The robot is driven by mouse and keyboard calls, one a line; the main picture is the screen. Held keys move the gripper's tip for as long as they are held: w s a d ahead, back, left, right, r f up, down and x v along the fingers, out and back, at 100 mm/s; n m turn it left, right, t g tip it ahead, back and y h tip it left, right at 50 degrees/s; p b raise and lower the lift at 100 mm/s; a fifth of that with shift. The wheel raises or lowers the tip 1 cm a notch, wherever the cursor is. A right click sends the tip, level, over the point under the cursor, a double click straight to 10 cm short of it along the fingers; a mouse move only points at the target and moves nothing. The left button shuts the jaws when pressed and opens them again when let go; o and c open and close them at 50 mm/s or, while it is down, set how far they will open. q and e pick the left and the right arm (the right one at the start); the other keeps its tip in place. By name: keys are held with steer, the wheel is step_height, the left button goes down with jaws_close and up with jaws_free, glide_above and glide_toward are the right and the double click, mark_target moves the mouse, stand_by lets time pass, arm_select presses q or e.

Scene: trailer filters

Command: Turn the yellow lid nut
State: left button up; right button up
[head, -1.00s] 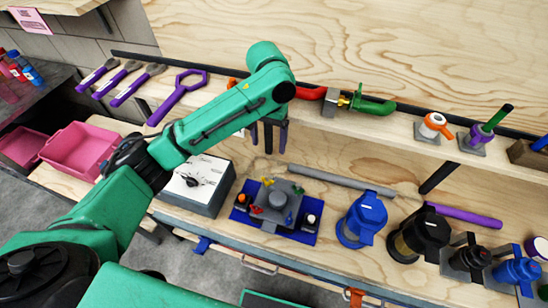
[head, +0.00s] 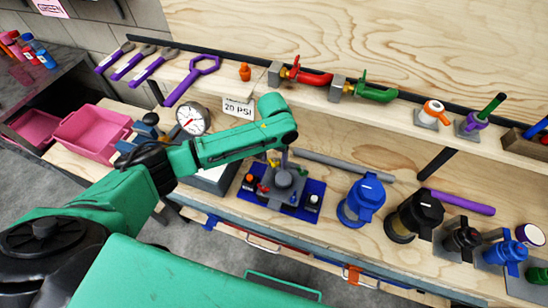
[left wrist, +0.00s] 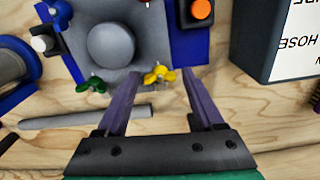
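The yellow lid nut (left wrist: 158,76) is a small wing nut at the edge of the grey lid (left wrist: 140,52); in the head view it (head: 274,162) is small, just left of my gripper finger. The lid sits on a blue base (head: 317,188) and has a round grey knob (left wrist: 111,45). Green (left wrist: 91,85), blue (left wrist: 60,12) and red nuts sit at other edges. My left gripper (left wrist: 160,77) is open, its purple fingers on either side of the yellow nut with gaps in the picture. I cannot tell whether the fingertips reach its height. My right gripper is out of view.
A grey box (left wrist: 275,45) with a white label stands close by the left gripper. A grey rod (head: 342,166) lies behind the lid. A blue filter housing (head: 362,199) and a black one (head: 414,215) stand to the right. A gauge (head: 192,119) is at left.

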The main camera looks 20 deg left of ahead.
arm_select(q)
jaws_close()
